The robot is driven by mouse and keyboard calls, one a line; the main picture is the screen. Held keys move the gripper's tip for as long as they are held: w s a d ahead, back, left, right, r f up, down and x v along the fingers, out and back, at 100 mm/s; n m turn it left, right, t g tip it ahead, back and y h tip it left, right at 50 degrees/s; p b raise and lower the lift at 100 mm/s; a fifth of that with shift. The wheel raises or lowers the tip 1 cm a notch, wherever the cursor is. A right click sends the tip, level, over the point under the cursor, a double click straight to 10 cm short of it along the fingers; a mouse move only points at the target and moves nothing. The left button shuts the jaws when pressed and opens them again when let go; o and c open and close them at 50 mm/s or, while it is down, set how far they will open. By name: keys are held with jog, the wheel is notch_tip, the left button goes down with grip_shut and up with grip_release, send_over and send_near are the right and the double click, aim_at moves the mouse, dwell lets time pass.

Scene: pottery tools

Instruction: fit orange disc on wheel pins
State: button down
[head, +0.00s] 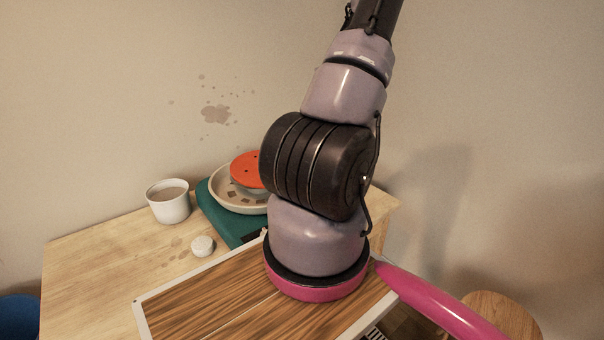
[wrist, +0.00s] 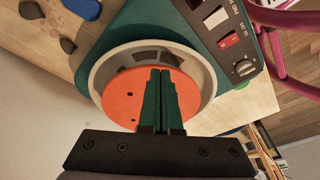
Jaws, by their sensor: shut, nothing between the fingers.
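The orange disc (head: 246,168) sits flat over the wheel head inside the cream splash pan (head: 226,200) of the teal pottery wheel (head: 222,222). It also shows in the wrist view (wrist: 121,108), with small dark holes in its face. The pins are not visible, so I cannot tell whether they are in the holes. In the wrist view my gripper (wrist: 164,72) is shut and empty, its two green fingers together over the disc. I cannot tell whether the fingertips touch it. My arm hides the gripper and the right part of the wheel in the head view.
A white cup (head: 168,203) and a small white rounded item (head: 203,246) stand left of the wheel on the wooden table (head: 110,250). A control panel with a red switch (wrist: 229,41) and a knob (wrist: 244,67) is close beside the pan.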

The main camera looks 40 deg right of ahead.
jog(key=s+d+r+t, duration=0.1)
jog(key=s+d, duration=0.1)
jog(key=s, duration=0.2)
jog(key=x, duration=1)
jog(key=shift+s, duration=0.1)
jog(key=shift+w+a, duration=0.8)
jog(key=shift+w, duration=0.2)
jog(key=shift+w+a, duration=0.35)
jog(key=shift+w, duration=0.2)
jog(key=shift+a, duration=0.1)
jog(key=shift+w+a, duration=0.6)
jog(key=shift+w, duration=0.2)
